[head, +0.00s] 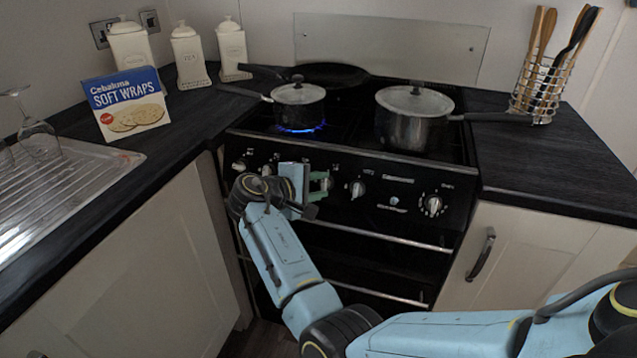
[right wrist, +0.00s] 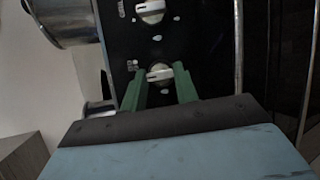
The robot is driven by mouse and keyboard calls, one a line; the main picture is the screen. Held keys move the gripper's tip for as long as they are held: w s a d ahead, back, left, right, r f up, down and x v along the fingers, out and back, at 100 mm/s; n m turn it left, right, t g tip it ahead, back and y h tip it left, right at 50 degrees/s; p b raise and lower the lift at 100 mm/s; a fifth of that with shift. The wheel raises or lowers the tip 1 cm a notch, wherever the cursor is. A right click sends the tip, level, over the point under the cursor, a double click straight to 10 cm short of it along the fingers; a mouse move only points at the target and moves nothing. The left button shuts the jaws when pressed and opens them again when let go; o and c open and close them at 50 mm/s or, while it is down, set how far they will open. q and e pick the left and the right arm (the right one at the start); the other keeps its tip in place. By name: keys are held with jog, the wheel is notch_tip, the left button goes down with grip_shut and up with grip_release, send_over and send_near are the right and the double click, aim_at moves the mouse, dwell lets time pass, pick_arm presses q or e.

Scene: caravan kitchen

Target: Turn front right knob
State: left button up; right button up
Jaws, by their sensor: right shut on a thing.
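The black stove front (head: 400,235) carries a row of knobs with white grips. My right gripper (head: 322,184) is at the panel, left of a knob (head: 358,189) that stands free. In the right wrist view its green fingers (right wrist: 160,75) are shut on a knob (right wrist: 160,72), one finger on each side. The knob's white grip lies roughly across the gap between the fingers. Another knob (right wrist: 151,12) shows above it, free. In the head view my gripper mostly hides the held knob. My left gripper is not in view.
A small lidded pot (head: 299,106) stands over a lit blue flame (head: 298,129) at the front left of the hob. A large lidded pot (head: 411,117) is on the right, a dark pan (head: 335,75) behind. Oven handles run below the knobs.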

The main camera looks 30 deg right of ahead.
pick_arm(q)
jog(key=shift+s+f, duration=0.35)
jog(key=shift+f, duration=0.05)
pick_arm(e)
jog(key=shift+m, duration=0.4)
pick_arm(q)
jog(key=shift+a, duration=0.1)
pick_arm(e)
jog(key=o, duration=1)
jog(key=shift+c, duration=0.2)
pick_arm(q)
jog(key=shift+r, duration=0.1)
pick_arm(e)
jog(key=shift+a+r, duration=0.1)
jog(key=shift+a+r+p, duration=0.1)
jog(key=shift+a+p, duration=0.05)
jog(key=shift+p, duration=0.2)
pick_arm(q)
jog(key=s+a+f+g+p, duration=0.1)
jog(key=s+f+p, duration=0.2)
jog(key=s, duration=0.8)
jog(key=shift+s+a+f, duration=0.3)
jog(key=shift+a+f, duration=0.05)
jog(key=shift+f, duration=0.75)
pick_arm(e)
jog(key=v, duration=0.7)
